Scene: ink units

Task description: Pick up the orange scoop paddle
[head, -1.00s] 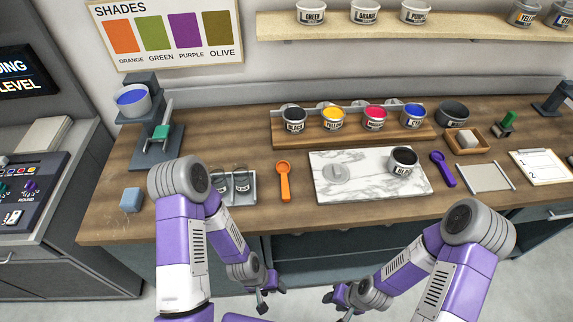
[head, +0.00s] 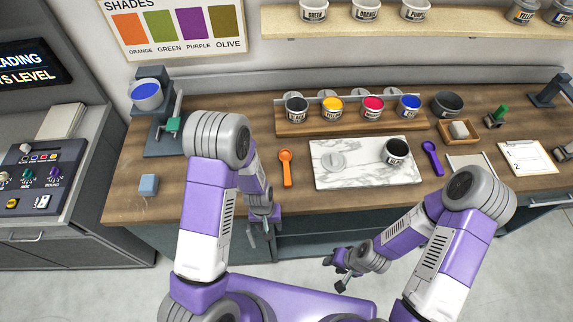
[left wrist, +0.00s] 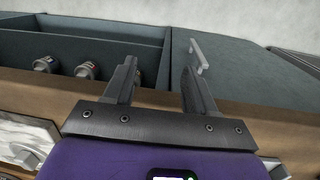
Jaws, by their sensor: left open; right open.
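The orange scoop paddle (head: 286,166) lies on the wooden counter, left of the marble slab, with its round end toward the back. My left gripper (head: 264,228) is in front of the counter's front edge, below and left of the paddle, open and empty. In the left wrist view my left gripper (left wrist: 158,82) shows two spread fingers with nothing between them; the paddle is not seen there. My right gripper (head: 340,275) is open and empty, low in front of the counter and far from the paddle.
The marble slab (head: 345,176) bears a dark tub (head: 396,152). A purple scoop paddle (head: 432,157) lies right of it. A rack of ink tubs (head: 350,128) stands behind. A blue block (head: 148,184) is at left. In the left wrist view, an open drawer (left wrist: 100,50) holds small tubs.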

